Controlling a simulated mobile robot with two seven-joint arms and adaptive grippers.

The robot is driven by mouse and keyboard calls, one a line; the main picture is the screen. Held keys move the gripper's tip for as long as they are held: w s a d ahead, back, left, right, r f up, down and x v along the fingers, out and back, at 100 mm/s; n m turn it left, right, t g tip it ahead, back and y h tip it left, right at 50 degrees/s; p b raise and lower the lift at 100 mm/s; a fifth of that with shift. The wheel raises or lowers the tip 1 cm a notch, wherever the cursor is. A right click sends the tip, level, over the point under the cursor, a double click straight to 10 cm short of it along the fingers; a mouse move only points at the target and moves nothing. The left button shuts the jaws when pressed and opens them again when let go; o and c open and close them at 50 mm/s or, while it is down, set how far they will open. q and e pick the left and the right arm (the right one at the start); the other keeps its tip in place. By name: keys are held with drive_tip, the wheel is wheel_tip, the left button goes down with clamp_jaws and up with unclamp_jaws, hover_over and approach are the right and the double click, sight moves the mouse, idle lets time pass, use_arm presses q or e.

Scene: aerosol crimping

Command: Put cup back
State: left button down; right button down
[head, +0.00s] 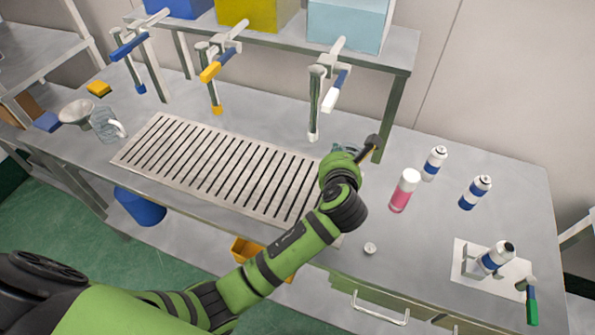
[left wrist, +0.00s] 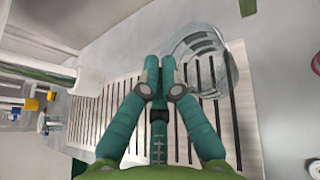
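A clear cup (head: 347,148) shows just behind my left gripper in the head view, mostly hidden by it. In the left wrist view the clear cup (left wrist: 205,60) lies to the right of my fingertips, its wall close against them. My left gripper (left wrist: 160,62) has its fingers nearly together at the cup's near side; it looks shut on the cup's edge or handle, but the grip itself is hidden. In the head view the gripper's fingers are hard to make out. My right gripper is in no view.
A slotted drain tray (head: 215,165) lies below the taps with blue, yellow (head: 212,72) and white (head: 329,98) handles. A clear jug (head: 104,126) and funnel (head: 77,112) stand at left. A pink can (head: 404,190), several blue-white cans and a crimper plate (head: 465,265) are at right.

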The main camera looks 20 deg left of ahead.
use_arm(q)
drive_tip(key=shift+s+a+f+p, duration=0.3)
drive_tip(key=shift+a+f+p, duration=0.1)
drive_tip(key=shift+a+f, duration=1.1)
drive_tip(key=shift+s+a+f+p, duration=0.25)
drive_tip(key=shift+a+f+p, duration=0.2)
drive_tip(key=shift+a+f, duration=1)
drive_tip(key=shift+s+a+f+p, duration=0.3)
drive_tip(key=shift+a+f+p, duration=0.1)
drive_tip(key=shift+a+f, duration=1.05)
drive_tip(key=shift+d+f, duration=0.1)
drive_tip(key=shift+f, duration=0.1)
drive_tip(key=c, duration=1.4)
unclamp_jaws()
drive_tip(key=shift+c, duration=0.2)
